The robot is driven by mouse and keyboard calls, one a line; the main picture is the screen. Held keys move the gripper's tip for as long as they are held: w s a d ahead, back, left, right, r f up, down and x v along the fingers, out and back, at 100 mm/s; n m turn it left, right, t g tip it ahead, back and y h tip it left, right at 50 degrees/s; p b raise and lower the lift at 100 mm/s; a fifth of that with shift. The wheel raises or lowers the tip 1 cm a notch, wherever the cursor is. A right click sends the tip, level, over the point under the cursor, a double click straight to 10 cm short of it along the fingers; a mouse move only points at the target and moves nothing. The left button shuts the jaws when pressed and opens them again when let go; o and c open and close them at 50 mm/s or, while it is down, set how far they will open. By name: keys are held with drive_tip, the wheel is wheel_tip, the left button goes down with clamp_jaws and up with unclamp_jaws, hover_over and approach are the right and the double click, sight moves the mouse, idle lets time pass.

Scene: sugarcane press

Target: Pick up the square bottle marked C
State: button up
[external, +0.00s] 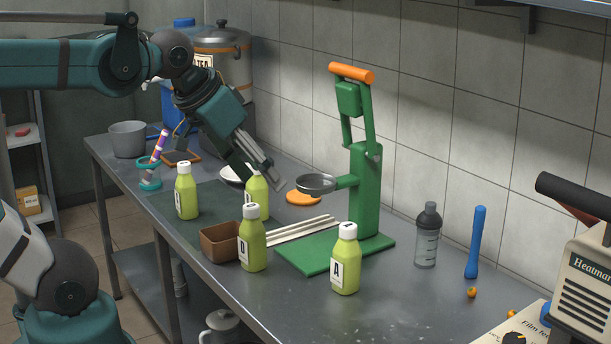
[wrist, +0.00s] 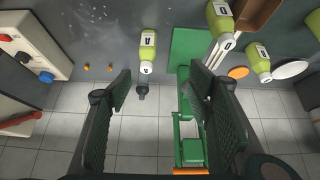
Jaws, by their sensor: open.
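Several yellow-green bottles with white caps stand on the steel counter. One is marked A (external: 345,270) and one D (external: 253,250); A also shows in the wrist view (wrist: 147,52). Another bottle (external: 186,198) stands at the left, and one (external: 257,203) stands behind D, partly covered by my gripper (external: 272,182). I cannot read the letters on these two, so I cannot tell which is C. In the wrist view, my gripper (wrist: 160,88) is open and empty, its fingers wide apart. It is above the counter, apart from the bottles in that view.
A green press (external: 365,190) with an orange handle and a metal cup (external: 317,184) stands right of my gripper. A brown box (external: 219,243) sits beside D. A shaker (external: 428,240) and blue stick (external: 475,245) are at right. The front counter is mostly clear.

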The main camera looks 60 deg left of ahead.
drive_tip(key=w+a+r+n+g+y+p, duration=0.1)
drive_tip(key=w+a+r+n, duration=0.15)
drive_tip(key=a, duration=0.35)
drive_tip(key=w+a+r+n+g+p, duration=0.1)
drive_tip(key=w+a+n+p, duration=0.15)
drive_tip(key=a, duration=0.35)
drive_tip(key=n+g+h+p, duration=0.1)
drive_tip(key=n+g+p, duration=0.45)
drive_tip(key=n, duration=0.65)
hover_over(185, 178)
drive_tip(key=a, duration=0.2)
wheel_tip(185, 178, down, 4)
drive_tip(key=shift+t, duration=0.25)
drive_tip(key=f, duration=1.8)
drive_tip(key=shift+w+f, duration=0.2)
drive_tip(key=shift+w, duration=0.15)
drive_tip(key=shift+f, duration=0.45)
drive_tip(key=shift+f, duration=1.3)
drive_tip(key=shift+f, duration=0.1)
